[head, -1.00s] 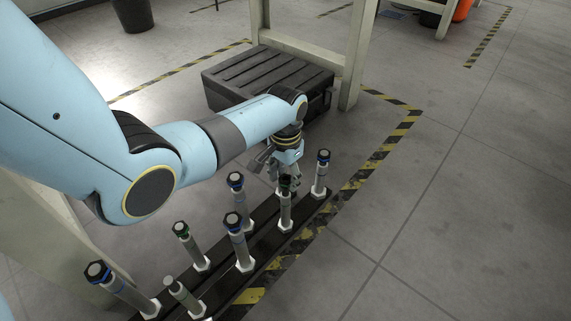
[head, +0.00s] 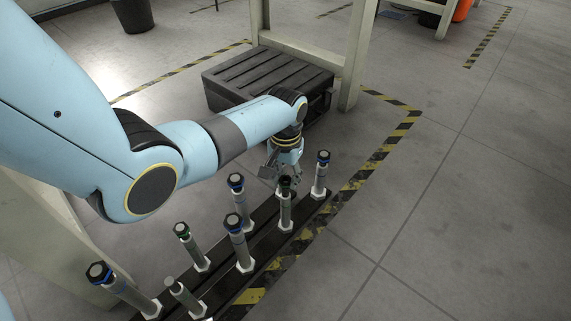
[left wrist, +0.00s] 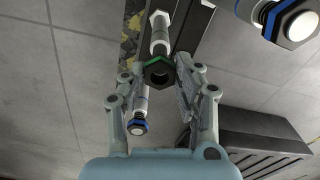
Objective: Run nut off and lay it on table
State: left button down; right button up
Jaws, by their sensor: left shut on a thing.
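My left gripper (head: 285,172) is at the top of a grey threaded post (head: 285,212) near the far end of the dark base. In the left wrist view its fingers (left wrist: 157,74) are shut on a dark hexagonal nut with a green band (left wrist: 157,61). The nut's centre looks dark; I cannot tell whether the post's thread is still inside it. In the head view the fingers partly hide the nut (head: 285,182). My right gripper is not in view.
One short post (head: 171,281) has no nut. A black case (head: 268,76) lies behind, by pale legs. Floor at right is clear.

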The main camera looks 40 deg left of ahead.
pick_arm(q)
jog(key=shift+n, duration=1.2)
jog(key=shift+r+p, duration=0.9)
jog(key=shift+r, duration=0.05)
